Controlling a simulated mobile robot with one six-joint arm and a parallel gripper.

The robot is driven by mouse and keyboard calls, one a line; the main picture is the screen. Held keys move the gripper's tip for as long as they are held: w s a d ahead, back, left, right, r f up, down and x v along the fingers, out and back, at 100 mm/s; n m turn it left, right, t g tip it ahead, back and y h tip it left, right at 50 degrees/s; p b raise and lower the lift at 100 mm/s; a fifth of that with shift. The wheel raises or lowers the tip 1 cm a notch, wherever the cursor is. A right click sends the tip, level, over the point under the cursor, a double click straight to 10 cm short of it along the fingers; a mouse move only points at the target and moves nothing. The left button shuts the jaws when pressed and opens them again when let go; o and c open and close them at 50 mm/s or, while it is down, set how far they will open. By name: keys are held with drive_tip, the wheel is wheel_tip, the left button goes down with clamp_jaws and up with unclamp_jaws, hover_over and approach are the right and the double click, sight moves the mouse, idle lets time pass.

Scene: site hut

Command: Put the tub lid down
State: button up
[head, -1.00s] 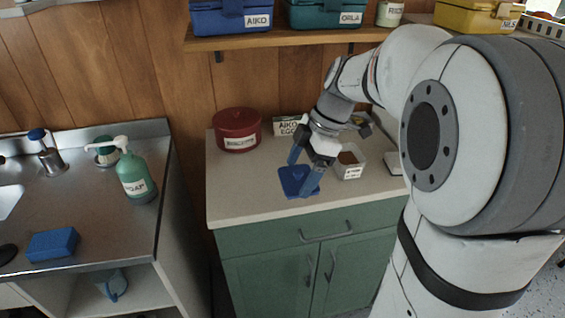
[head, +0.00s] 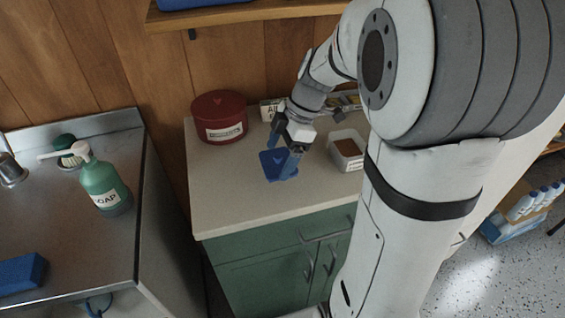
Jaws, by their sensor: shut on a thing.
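The blue tub lid (head: 273,164) is a flat square piece at my gripper's fingertips, over the pale counter (head: 225,205). My gripper (head: 287,160) points down and is shut on the lid. I cannot tell whether the lid touches the counter or is slightly above it. An open white tub (head: 347,163) with brown contents and a label stands just right of my gripper, without a lid.
A red labelled tin (head: 219,117) stands at the counter's back left. A small lettered card (head: 270,108) is behind my gripper. The counter's front left is clear. A steel sink unit with a soap bottle (head: 102,187) and blue sponge (head: 20,273) is further left.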

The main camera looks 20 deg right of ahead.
sight(282, 162)
drive_tip(key=shift+f, duration=1.65)
drive_tip(key=shift+s, duration=0.1)
drive_tip(key=shift+f+b, duration=0.2)
drive_tip(key=shift+b, duration=0.1)
drive_tip(key=o, duration=0.7)
drive_tip(key=shift+r, duration=0.1)
drive_tip(key=shift+o, duration=0.2)
